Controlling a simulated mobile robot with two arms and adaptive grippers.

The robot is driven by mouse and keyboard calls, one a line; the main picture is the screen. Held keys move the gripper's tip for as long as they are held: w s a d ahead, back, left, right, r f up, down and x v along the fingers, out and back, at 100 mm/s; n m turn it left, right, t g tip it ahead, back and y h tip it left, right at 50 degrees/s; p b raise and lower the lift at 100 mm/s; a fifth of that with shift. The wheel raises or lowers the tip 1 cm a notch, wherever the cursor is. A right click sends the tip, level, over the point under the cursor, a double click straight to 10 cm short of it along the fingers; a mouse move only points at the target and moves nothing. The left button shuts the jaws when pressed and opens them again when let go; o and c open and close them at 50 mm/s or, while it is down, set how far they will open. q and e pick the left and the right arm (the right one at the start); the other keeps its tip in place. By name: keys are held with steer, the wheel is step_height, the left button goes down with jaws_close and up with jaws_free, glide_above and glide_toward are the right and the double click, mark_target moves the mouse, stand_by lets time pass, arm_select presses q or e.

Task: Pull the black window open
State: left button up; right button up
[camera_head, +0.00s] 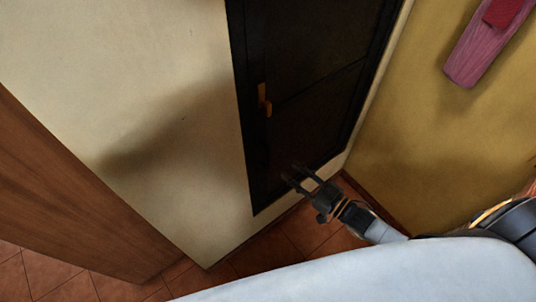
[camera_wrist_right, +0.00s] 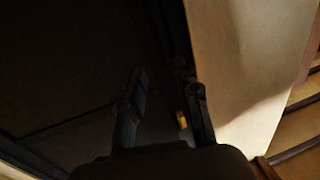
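The black window (camera_head: 310,85) stands in the cream wall in the head view, with a dark frame and dark panes. It looks closed. Its brass handle (camera_head: 264,99) is on the left side of the frame. My right gripper (camera_head: 292,178) is in front of the lower part of the window, below and right of the handle, and apart from it. Its two fingers are spread with nothing between them. In the right wrist view the dark window (camera_wrist_right: 60,70) fills the left, and the brass handle (camera_wrist_right: 182,120) shows close to the right finger. My left gripper is not in view.
A brown wooden panel (camera_head: 60,190) stands at the left. A yellow wall (camera_head: 440,140) with a pink and red hanging object (camera_head: 485,45) is at the right. Terracotta floor tiles (camera_head: 265,255) show below. The cream wall left of the window is clear.

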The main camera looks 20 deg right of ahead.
steer(key=b, duration=0.3)
glide_above(268, 167)
steer(key=shift+w+d, duration=0.1)
steer(key=shift+w, duration=0.25)
jaws_close()
